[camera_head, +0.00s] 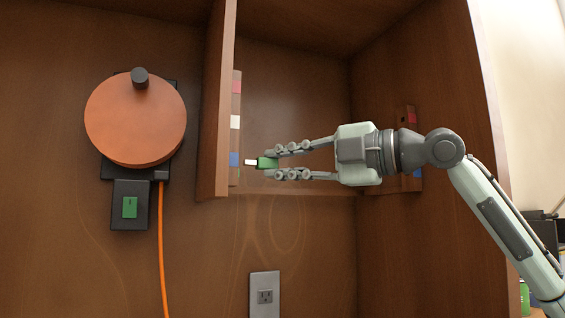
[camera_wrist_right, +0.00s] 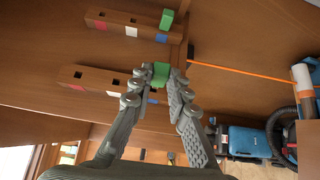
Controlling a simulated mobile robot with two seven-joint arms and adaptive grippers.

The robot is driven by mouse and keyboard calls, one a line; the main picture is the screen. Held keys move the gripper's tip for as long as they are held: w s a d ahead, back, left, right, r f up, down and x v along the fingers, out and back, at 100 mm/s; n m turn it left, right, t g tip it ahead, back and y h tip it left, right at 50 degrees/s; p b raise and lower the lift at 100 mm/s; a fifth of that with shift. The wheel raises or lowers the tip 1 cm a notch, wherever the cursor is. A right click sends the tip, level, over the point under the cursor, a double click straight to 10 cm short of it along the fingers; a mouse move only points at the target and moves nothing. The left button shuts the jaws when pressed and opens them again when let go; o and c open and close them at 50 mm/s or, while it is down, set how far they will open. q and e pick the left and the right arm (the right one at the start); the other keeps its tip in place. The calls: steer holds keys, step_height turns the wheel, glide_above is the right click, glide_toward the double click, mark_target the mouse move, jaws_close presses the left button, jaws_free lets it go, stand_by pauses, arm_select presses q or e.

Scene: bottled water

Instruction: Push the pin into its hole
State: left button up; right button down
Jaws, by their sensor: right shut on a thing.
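My right gripper (camera_head: 275,165) comes in from the right in the head view and is shut on a small green pin (camera_head: 265,163). The pin's white end (camera_head: 250,162) points left at a wooden strip (camera_head: 237,110) on the cabinet's divider, near its blue patch. I cannot tell whether the tip touches the strip. In the right wrist view the gripper (camera_wrist_right: 157,88) has the green pin (camera_wrist_right: 161,70) between its fingertips. Two strips, one farther (camera_wrist_right: 115,29) and one nearer (camera_wrist_right: 100,78), show dark holes and red, white and blue patches. My left gripper is not in view.
A green piece (camera_wrist_right: 167,19) stands at the farther strip's end. An orange-brown disc (camera_head: 135,122) with a dark knob, a black box with a green switch (camera_head: 130,207) and an orange cable (camera_head: 162,250) are left of the divider. An outlet (camera_head: 265,293) is below.

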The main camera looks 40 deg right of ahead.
steer(key=shift+w+a+p, duration=0.2)
steer(key=shift+a+p, duration=0.3)
steer(key=shift+a, duration=0.35)
steer(key=shift+w+a+p, duration=0.2)
steer(key=shift+a+p, duration=0.3)
steer(key=shift+a, duration=0.3)
steer(key=c, duration=1.4)
jaws_free()
steer(key=shift+d, duration=0.1)
steer(key=shift+s+d+f, duration=0.15)
steer(key=shift+s+d, duration=0.45)
steer(key=shift+s, duration=0.15)
glide_toward(254, 163)
steer(key=v, duration=0.4)
